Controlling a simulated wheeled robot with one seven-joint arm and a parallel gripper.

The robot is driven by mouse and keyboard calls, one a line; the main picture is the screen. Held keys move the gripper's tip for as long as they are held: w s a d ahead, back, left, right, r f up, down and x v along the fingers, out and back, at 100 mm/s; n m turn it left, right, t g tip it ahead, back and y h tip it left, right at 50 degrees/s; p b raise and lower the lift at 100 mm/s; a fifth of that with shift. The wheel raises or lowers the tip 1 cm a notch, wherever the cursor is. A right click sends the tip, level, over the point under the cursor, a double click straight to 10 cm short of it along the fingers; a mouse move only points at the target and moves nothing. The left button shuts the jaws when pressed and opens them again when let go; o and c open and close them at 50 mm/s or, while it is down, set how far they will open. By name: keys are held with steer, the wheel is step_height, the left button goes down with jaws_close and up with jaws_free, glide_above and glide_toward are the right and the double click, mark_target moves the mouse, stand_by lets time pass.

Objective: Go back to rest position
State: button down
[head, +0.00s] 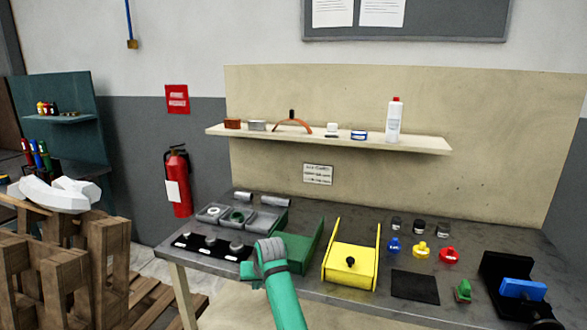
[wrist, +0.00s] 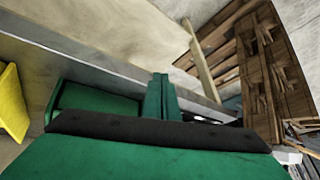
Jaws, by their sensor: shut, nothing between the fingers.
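My green arm reaches up from the bottom of the head view, with its grey-banded joint in front of the table's front edge. My gripper's fingers show in the wrist view (wrist: 161,97), side by side and closed with nothing between them. In the head view the fingers cannot be made out. A yellow positioner (head: 345,278) with side plates and a black knob stands on the table, right of my arm. A green positioner (head: 305,252) stands between it and my arm, partly hidden by the arm.
The grey table (head: 330,212) holds grey trays, a black strip with knobs, coloured knobs, a black mat (head: 414,286) and a blue clamp (head: 523,289). A shelf (head: 330,138) hangs behind. Wooden pallets (head: 105,265) stand at left; a fire extinguisher (head: 178,182) is on the wall.

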steer(key=s+a+f+t+y, duration=0.1)
steer(key=s+a+f, duration=0.2)
steer(key=s+f, duration=0.35)
steer(key=s+a+f+t+y, duration=0.1)
steer(key=s+a+f, duration=0.2)
steer(key=f, duration=0.7)
steer(key=s+d+f+m+t, duration=0.15)
steer(key=s+f, duration=0.25)
steer(key=s, duration=0.5)
steer(key=s+d+f+m+t, duration=0.15)
steer(key=s+f, duration=0.35)
steer(key=s, duration=0.5)
steer(key=s+d+r+t+h, duration=0.1)
steer(key=s+d, duration=0.2)
steer(key=s, duration=0.4)
steer(key=s+d+r+m+t+h, duration=0.1)
steer(key=s+d+r, duration=0.15)
steer(key=s, duration=0.45)
steer(key=s+d+r+t+h, duration=0.1)
steer(key=s+d+h, duration=0.15)
steer(key=s, duration=0.55)
steer(key=s+d+r+n+t, duration=0.1)
steer(key=s+d+r, duration=0.2)
steer(key=s+r, duration=0.4)
steer(key=s+d+r+t, duration=0.1)
steer(key=s+d+r, duration=0.3)
steer(key=s+r, duration=0.3)
steer(key=shift+r+n, duration=0.25)
steer(key=shift+n, duration=0.15)
